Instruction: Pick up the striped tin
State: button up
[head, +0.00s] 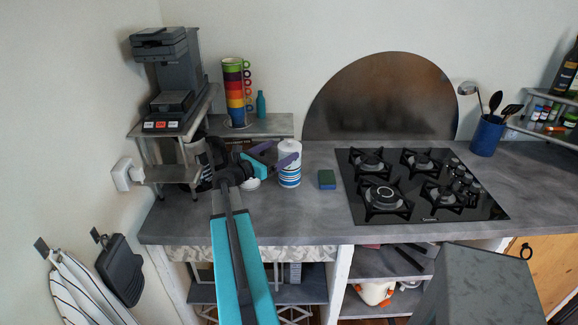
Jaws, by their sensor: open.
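The striped tin (290,179), white with blue bands, stands upright on the grey counter, left of the hob. My gripper (279,151) reaches in from the left with its jaws apart. One purple finger lies left of the tin's upper part, and the other crosses in front of it, hiding a little of its side. I cannot tell whether either finger touches the tin.
A low shelf (262,126) behind holds stacked coloured mugs (234,92) and a teal bottle (261,104). A coffee machine (170,75) stands at left.

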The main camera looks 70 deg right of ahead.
aim_at(289, 145)
jog(key=shift+s+d, duration=0.1)
dwell(0.3)
jog(key=shift+r+p+x, duration=0.15)
jog(key=shift+p+x, duration=0.5)
jog(key=shift+x, duration=0.25)
jog(key=shift+r+p+x, duration=0.15)
jog(key=shift+p+x, duration=0.45)
jog(key=shift+x, duration=0.25)
jog(key=shift+s+d+f, duration=0.2)
jog(key=shift+s+d, duration=0.2)
jog(key=shift+d, duration=0.3)
jog(key=c, duration=1.6)
